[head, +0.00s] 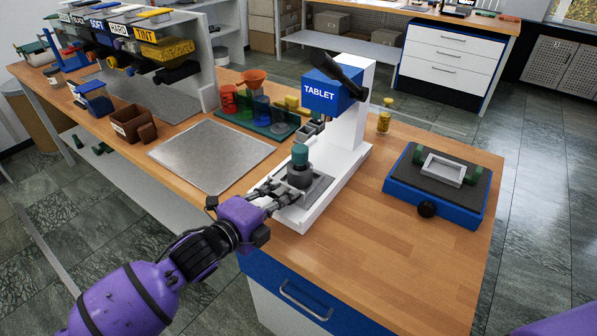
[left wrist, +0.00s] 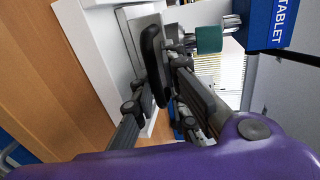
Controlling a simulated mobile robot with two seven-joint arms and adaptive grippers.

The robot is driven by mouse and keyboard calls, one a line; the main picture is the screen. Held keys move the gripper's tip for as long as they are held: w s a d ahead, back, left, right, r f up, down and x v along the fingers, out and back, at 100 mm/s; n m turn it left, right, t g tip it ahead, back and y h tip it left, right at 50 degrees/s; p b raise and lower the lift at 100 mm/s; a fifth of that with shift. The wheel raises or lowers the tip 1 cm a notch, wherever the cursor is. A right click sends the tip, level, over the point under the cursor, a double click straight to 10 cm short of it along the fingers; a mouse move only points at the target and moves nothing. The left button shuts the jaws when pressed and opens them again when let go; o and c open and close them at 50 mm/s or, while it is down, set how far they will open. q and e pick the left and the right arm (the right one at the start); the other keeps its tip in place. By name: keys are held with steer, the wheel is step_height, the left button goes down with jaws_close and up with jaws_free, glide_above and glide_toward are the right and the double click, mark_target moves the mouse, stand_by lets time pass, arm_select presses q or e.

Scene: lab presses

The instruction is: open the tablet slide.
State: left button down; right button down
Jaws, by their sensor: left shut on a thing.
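The white tablet press (head: 350,125) stands on the wooden bench, with a blue head marked TABLET (head: 333,94) and a black lever (head: 342,72). My left gripper (head: 279,198) is at the front end of the slide, shut on the slide's black handle (left wrist: 153,58). In the left wrist view the handle lies between the fingers (left wrist: 156,95). The fingers partly hide the slide's front in the head view. My right gripper is out of view.
A bare metal plate (head: 212,155) lies left of the press. A blue scale-like device (head: 437,190) with a grey tray stands to the right. A green rack (head: 262,122) with coloured cups and an orange funnel is behind. The bench front right is clear.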

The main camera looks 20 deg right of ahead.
arm_select(q)
steer(key=shift+s+a+f, duration=0.15)
steer(key=shift+s+a, duration=0.25)
steer(key=shift+a, duration=0.1)
steer(key=shift+s+a+f, duration=0.15)
steer(key=shift+s+a, duration=0.2)
steer(key=shift+a, duration=0.15)
steer(key=shift+s+a+f, duration=0.1)
steer(key=shift+s+f, duration=0.05)
steer(key=shift+f, duration=0.1)
steer(key=c, duration=1.8)
jaws_free()
steer(key=shift+c, duration=0.2)
steer(key=shift+r, duration=0.3)
steer(key=v, duration=1.1)
steer(key=shift+s+a, duration=0.2)
steer(key=shift+a, duration=0.1)
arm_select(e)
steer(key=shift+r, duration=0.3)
